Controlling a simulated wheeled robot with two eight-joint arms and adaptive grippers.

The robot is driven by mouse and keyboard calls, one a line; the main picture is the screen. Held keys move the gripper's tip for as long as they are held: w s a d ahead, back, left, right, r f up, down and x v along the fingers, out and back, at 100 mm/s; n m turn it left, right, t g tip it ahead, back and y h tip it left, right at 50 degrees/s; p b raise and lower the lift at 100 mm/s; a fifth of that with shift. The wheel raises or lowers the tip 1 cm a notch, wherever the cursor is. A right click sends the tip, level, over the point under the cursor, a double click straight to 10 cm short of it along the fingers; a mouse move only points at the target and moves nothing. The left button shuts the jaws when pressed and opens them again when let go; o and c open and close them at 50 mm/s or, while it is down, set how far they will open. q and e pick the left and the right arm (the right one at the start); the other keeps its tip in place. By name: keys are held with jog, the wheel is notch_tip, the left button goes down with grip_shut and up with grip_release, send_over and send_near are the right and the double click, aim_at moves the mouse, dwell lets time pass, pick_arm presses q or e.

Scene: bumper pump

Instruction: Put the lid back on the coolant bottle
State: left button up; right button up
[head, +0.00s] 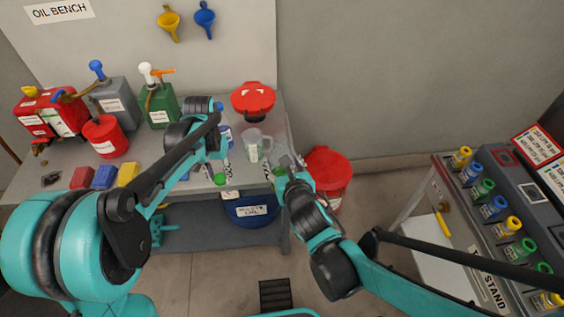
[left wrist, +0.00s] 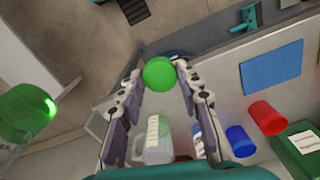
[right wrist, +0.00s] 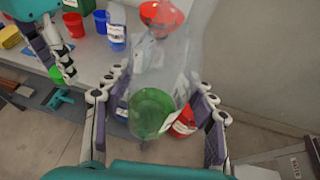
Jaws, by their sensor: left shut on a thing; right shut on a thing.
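My left gripper (head: 219,170) is shut on a round green lid (head: 220,179), over the front edge of the bench. In the left wrist view the lid (left wrist: 159,74) sits between the fingertips. My right gripper (head: 284,172) is shut on a clear bottle with green liquid, the coolant bottle (right wrist: 152,112), just off the bench's right end. The bottle also shows at the left of the left wrist view (left wrist: 25,118). Lid and bottle are apart, the lid to the left in the head view. The bottle's mouth is not clearly visible, and I cannot tell its exact tilt.
The grey bench (head: 60,165) holds a clear jug (head: 252,146), a red funnel-topped container (head: 253,100), a red cup (head: 105,137) and several cans. A red bin (head: 328,175) stands beside its right end. A blue tub (head: 250,208) sits below. Open floor lies in front.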

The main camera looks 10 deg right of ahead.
pick_arm(q)
jog(key=w+d+r+m, duration=0.2)
jog(key=d+r+m, duration=0.2)
jog(key=d+r, duration=0.8)
notch_tip(320, 180, up, 15)
jog(key=m, duration=0.1)
send_over(282, 138)
jog(key=shift+w, duration=0.1)
jog(key=shift+f, duration=2.05)
jog(key=shift+f, duration=0.85)
jog(key=shift+f, duration=0.6)
